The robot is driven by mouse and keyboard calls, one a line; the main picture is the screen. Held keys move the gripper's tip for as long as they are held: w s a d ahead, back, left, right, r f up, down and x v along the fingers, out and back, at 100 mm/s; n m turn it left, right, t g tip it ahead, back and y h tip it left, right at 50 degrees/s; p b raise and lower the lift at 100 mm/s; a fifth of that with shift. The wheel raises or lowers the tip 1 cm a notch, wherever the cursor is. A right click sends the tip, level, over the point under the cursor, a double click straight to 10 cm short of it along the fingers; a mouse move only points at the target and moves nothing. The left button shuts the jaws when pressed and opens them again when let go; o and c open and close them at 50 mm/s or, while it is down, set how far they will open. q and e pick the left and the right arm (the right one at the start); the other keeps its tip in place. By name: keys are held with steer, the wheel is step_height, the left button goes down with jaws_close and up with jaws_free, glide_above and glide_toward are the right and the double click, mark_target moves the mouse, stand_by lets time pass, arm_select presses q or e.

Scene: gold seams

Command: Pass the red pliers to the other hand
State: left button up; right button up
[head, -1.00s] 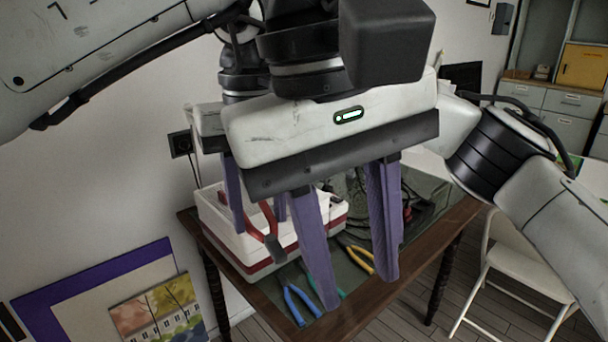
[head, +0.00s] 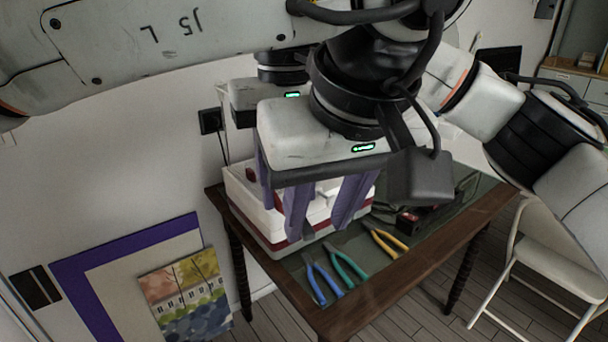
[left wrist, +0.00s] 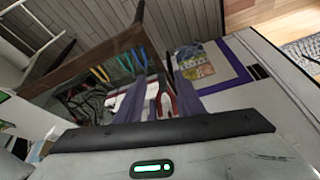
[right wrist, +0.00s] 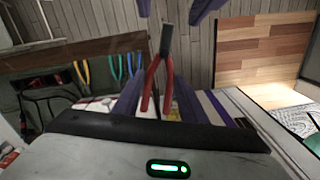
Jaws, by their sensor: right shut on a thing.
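The red pliers stand upright in the right wrist view (right wrist: 152,84), red handles low between my right gripper's purple fingers and dark head pointing up. My right gripper (right wrist: 155,98) is shut on their handles. In the head view it is the rear gripper, mostly hidden, and the pliers are hidden or nearly so. My left gripper (head: 325,212) is in front of it, its purple fingers apart and empty. The left fingertips also show at the top of the right wrist view, beyond the pliers' head. Some red shows between the left fingers in the left wrist view (left wrist: 172,102).
A white box with a red band (head: 278,243) stands on the dark wooden table (head: 385,283) below the grippers. Blue pliers (head: 318,280), green pliers (head: 346,265) and yellow pliers (head: 384,240) lie in front. A white folding chair (head: 545,255) stands at the right.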

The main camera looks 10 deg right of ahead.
arm_select(q)
steer(key=shift+x, duration=1.35)
steer(key=shift+c, duration=0.4)
jaws_close()
arm_select(e)
steer(key=o, duration=1.2)
